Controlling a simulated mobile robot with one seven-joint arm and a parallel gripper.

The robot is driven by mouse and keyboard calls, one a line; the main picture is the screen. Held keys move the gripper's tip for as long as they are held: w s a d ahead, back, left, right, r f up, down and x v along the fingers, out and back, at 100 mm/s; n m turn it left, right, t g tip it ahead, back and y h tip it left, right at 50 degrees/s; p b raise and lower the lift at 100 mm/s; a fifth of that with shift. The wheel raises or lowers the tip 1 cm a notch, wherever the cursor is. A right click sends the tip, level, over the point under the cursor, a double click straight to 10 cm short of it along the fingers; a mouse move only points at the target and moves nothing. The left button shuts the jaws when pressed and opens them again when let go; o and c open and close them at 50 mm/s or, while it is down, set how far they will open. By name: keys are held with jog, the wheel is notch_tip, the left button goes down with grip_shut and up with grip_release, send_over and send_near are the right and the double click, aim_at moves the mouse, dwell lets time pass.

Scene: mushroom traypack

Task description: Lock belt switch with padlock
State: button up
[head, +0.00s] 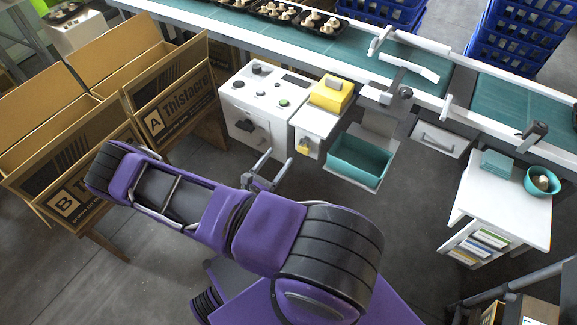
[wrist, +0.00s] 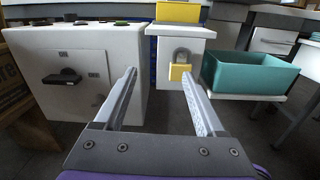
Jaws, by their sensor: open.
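The belt switch (wrist: 62,77) is a black handle on a plate on the front of the white control box (wrist: 95,65), left of my gripper in the wrist view. In the head view the switch (head: 248,126) is small and dark. A yellow padlock (wrist: 176,72) with a grey shackle hangs on the front of a narrow white cabinet (wrist: 197,32); it also shows in the head view (head: 303,146). My gripper (wrist: 159,74) is open and empty, facing the cabinets, with the padlock ahead near its right finger. In the head view my gripper (head: 277,160) is before the control box.
A yellow box (head: 331,94) sits on the narrow cabinet. A teal bin (head: 358,160) stands to its right. The conveyor (head: 300,38) runs behind. Cardboard boxes (head: 168,112) stand left. A white side table (head: 505,205) is at right. Grey floor (head: 400,235) is open between.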

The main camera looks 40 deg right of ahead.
aim_at(302, 149)
jog(key=shift+s+d+f+b, duration=0.1)
jog(key=shift+d+f, duration=0.35)
jog(key=shift+d, duration=1)
jog(key=shift+s+d+f+b, duration=0.15)
jog(key=shift+d+f, duration=0.25)
jog(key=shift+d, duration=1.1)
jog(key=shift+w+d+f+b, duration=0.1)
jog(key=shift+d+f, duration=0.35)
jog(key=shift+d, duration=1)
jog(key=c, duration=0.9)
jog(key=shift+r, duration=0.1)
jog(key=shift+c, duration=0.2)
jog(key=shift+r, duration=0.1)
jog(key=shift+r+p, duration=0.4)
jog(key=shift+p, duration=0.1)
jog(key=shift+s, duration=0.1)
